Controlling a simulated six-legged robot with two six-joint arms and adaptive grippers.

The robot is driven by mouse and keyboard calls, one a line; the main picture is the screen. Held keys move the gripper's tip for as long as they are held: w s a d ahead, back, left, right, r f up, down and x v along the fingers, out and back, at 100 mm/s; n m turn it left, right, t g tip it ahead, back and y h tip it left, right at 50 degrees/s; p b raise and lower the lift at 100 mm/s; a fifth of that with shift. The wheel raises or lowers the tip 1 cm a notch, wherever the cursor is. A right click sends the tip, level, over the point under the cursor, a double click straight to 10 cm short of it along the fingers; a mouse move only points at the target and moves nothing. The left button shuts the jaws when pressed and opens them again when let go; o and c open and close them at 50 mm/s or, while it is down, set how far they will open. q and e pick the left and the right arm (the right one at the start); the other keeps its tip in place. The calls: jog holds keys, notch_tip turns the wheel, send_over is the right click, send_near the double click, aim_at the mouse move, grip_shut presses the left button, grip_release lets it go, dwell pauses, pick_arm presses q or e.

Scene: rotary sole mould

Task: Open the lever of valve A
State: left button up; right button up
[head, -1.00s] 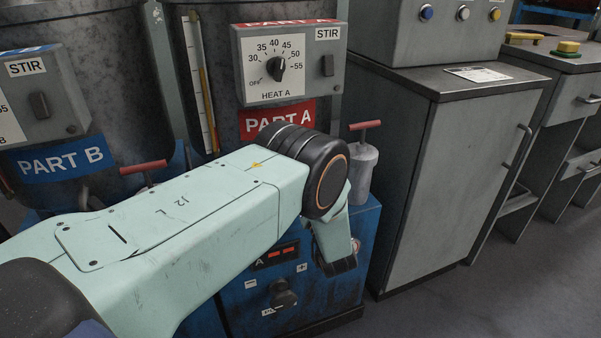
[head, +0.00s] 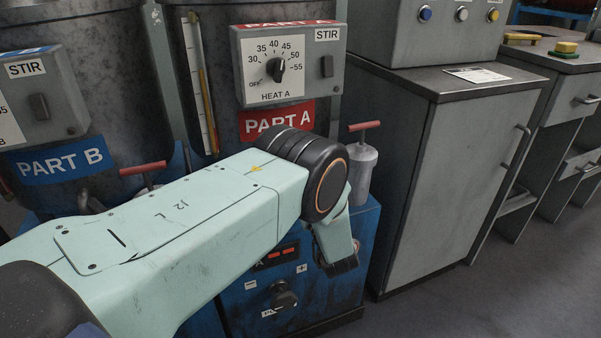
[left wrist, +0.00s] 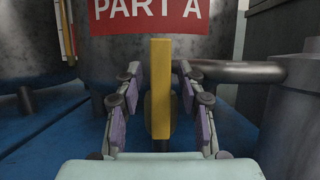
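In the left wrist view a yellow lever (left wrist: 160,88) stands upright below the red PART A sign (left wrist: 150,14). I take it as the lever of valve A. My left gripper (left wrist: 158,100) is open, with one finger on each side of the lever and a visible gap on both sides. How deep the lever sits between the fingers I cannot tell. In the head view my left arm covers the area under the PART A sign (head: 277,120), so the lever is hidden there. My right gripper is in neither view.
A grey pipe (left wrist: 235,72) runs behind the lever to a grey cylinder (left wrist: 295,110) at the right. The cylinder with a red handle (head: 362,170) stands beside my arm in the head view. A blue base (head: 350,295) lies below, and a grey cabinet (head: 450,180) at the right.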

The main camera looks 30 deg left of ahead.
pick_arm(q)
jog(key=v, duration=1.2)
jog(key=shift+r, duration=0.1)
dwell(0.4)
